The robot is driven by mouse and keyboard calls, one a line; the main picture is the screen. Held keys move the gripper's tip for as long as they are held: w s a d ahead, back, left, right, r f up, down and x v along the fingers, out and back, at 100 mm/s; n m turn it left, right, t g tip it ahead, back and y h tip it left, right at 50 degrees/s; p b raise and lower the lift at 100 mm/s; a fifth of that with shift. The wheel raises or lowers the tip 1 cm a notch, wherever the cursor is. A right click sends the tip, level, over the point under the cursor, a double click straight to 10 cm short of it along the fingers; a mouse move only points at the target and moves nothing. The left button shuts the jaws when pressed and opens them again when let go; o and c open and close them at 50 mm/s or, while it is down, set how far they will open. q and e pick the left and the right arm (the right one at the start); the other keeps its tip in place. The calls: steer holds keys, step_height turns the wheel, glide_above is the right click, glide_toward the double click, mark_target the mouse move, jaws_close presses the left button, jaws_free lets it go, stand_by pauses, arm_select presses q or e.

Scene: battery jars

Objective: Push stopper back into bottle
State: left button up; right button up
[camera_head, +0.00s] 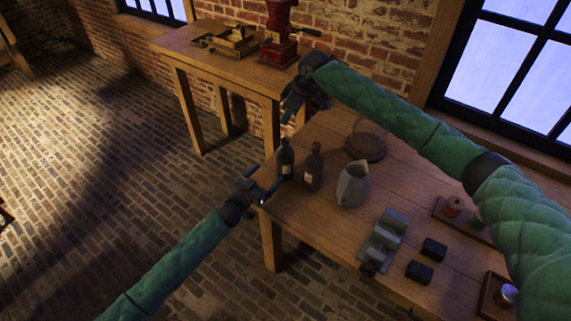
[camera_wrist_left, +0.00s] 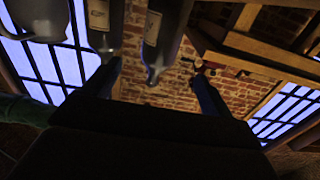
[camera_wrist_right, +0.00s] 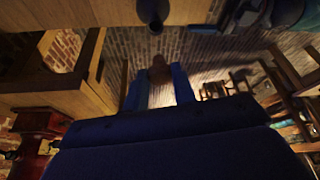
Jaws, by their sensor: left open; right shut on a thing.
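Two dark bottles with pale labels stand upright at the table's left end: the left bottle (camera_head: 286,160) and the right bottle (camera_head: 313,170). My left gripper (camera_head: 266,192) is open beside the left bottle, low at the table edge. In the left wrist view one bottle (camera_wrist_left: 165,35) shows beyond and between the open fingers (camera_wrist_left: 158,88); it is not visibly gripped. My right gripper (camera_head: 291,110) is above and behind the bottles. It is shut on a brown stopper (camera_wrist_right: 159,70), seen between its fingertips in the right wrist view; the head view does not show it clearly.
A grey jug (camera_head: 352,186) stands right of the bottles, with a round brown object (camera_head: 366,145) behind it. A grey vise-like block (camera_head: 384,236) and two black blocks (camera_head: 434,249) lie further right. A second table (camera_head: 190,46) holds a red grinder (camera_head: 281,35).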

arm_select(q)
steer(key=x, duration=1.1)
steer(key=shift+w, duration=0.1)
steer(key=c, duration=1.5)
steer(key=shift+o, duration=0.2)
arm_select(e)
glide_above(284, 140)
steer(key=d, duration=0.1)
steer(key=shift+s+d+f, duration=0.1)
steer(key=shift+f, duration=1.2)
steer(key=shift+s+d+f, duration=0.1)
steer(key=shift+f, duration=1.15)
steer(key=shift+f, duration=0.9)
steer(key=shift+f, duration=0.6)
steer(key=o, duration=1)
